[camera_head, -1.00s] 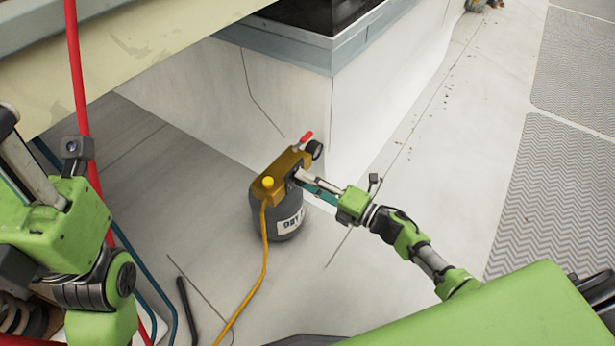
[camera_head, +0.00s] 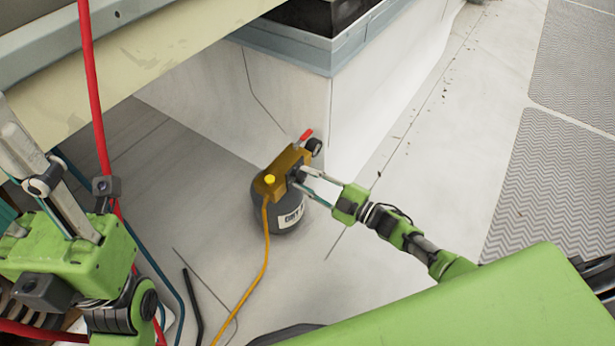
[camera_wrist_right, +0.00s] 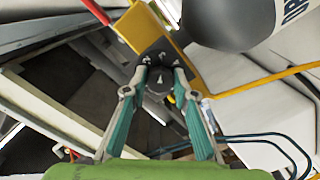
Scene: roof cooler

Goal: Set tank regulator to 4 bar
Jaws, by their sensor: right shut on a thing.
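The dark grey tank (camera_head: 262,217) stands upright on the floor, with a white label and a brass-coloured regulator block (camera_head: 285,167) on top. The block carries a red lever (camera_head: 306,135), a round black gauge (camera_head: 314,146) and a yellow knob (camera_head: 270,180). My right gripper (camera_head: 297,178) is at the block's right side, shut on a dark knob. In the right wrist view, its fingertips (camera_wrist_right: 160,66) meet a black part with white marks (camera_wrist_right: 154,56); the setting is unreadable. The gauge face is unreadable.
A yellow hose (camera_head: 262,255) runs from the block along the floor. A red hose (camera_head: 95,100) hangs at the left, with blue hoses (camera_head: 155,265) behind my left arm. A pale wall corner (camera_head: 328,120) rises behind the tank. Floor to the right is clear.

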